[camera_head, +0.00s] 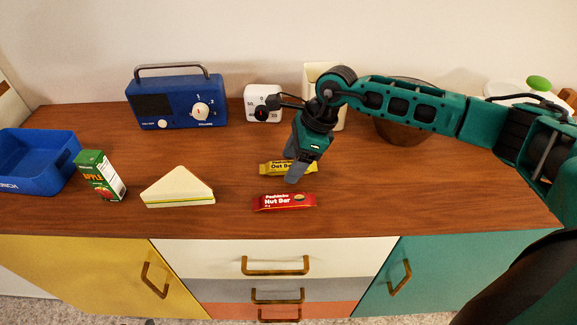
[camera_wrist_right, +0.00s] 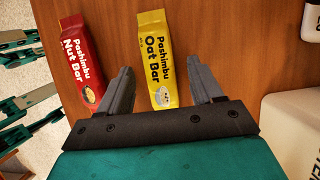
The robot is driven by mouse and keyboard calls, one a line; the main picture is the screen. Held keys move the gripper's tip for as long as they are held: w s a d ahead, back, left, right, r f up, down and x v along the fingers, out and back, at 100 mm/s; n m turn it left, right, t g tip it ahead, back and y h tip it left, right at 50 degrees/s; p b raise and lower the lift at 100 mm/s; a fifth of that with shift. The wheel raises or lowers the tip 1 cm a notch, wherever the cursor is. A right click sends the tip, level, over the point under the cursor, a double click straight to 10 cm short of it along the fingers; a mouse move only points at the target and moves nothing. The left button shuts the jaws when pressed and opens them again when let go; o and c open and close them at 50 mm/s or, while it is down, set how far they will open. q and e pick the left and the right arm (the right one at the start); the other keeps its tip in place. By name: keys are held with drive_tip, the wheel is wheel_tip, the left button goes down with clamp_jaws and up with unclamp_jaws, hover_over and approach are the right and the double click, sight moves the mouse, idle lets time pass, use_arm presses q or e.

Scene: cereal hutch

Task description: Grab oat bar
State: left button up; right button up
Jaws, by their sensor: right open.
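The oat bar is a yellow packet lying flat on the wooden hutch top; in the head view the oat bar (camera_head: 270,168) is partly hidden by my right gripper (camera_head: 296,170). In the right wrist view the yellow oat bar (camera_wrist_right: 157,60) shows between and ahead of the two dark fingers. My right gripper (camera_wrist_right: 163,85) is open and empty, just over the oat bar. A red nut bar (camera_head: 284,202) lies in front of the oat bar; it also shows in the right wrist view (camera_wrist_right: 79,55), beside the left finger.
A sandwich (camera_head: 179,188), a green juice box (camera_head: 101,176) and a blue bin (camera_head: 36,160) stand to the left. A blue radio (camera_head: 178,102), a white timer (camera_head: 263,101), a cream container (camera_head: 324,74) and a brown bowl (camera_head: 402,131) are behind. The hutch top's front right is clear.

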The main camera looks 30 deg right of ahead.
drive_tip(key=shift+c, duration=0.3)
drive_tip(key=c, duration=1.1)
drive_tip(key=shift+o, duration=0.2)
drive_tip(key=shift+r, duration=0.1)
